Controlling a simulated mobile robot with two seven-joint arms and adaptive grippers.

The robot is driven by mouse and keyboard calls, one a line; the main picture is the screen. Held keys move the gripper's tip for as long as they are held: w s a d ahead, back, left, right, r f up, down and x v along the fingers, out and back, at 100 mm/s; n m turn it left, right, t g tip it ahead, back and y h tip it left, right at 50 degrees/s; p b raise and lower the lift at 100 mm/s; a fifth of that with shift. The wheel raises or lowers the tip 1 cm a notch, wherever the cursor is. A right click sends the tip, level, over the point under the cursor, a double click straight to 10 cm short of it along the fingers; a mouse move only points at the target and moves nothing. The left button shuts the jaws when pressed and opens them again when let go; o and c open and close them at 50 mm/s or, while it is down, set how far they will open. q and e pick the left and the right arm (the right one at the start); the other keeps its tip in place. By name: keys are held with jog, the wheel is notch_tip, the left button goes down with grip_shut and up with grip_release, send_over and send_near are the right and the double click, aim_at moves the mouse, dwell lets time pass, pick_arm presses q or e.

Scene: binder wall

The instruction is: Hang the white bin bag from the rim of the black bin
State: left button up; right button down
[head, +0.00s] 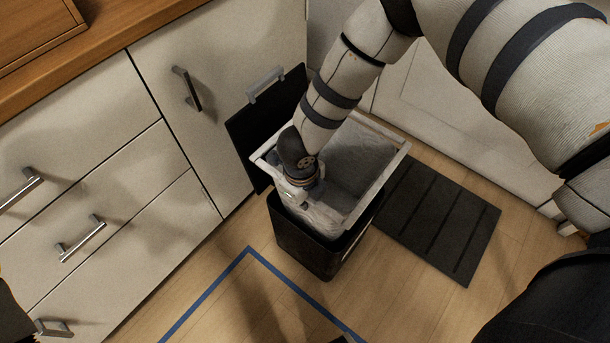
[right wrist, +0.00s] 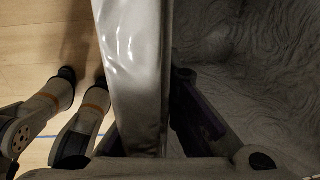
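The white bin bag (head: 369,195) has a square, open mouth with a stiff-looking pale rim. In the head view it sits at the top of the black bin (head: 307,253), its mouth above the bin's opening and its lower part going down into it. My right gripper (head: 298,192) is at the bag's near-left side, its fingers mostly hidden. In the right wrist view, its fingers stand on both sides of a pale strip of the bag (right wrist: 140,75) and look closed on it. The fingertips are hidden there. My left gripper is not in view.
A dark ribbed mat (head: 440,220) lies right of the bin. White drawers and doors (head: 115,190) stand at the left, with a dark panel (head: 250,130) behind the bin. Blue tape (head: 215,288) marks the floor in front, which is clear.

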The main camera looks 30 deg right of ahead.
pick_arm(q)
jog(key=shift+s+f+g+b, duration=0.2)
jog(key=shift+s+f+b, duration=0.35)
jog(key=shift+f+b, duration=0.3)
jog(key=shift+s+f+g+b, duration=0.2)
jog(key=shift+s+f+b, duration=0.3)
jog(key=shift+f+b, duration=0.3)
pick_arm(e)
jog(key=shift+f, duration=3.3)
jog(key=shift+f+b, duration=2.45)
jog(key=shift+f, duration=1.3)
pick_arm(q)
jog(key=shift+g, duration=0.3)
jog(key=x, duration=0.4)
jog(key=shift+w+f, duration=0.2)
pick_arm(e)
jog(key=c, duration=1.7)
grip_release()
jog(key=shift+a+r, duration=0.1)
notch_tip(320, 180, up, 12)
send_over(305, 213)
jog(key=s+a, duration=0.1)
jog(key=shift+a, duration=0.1)
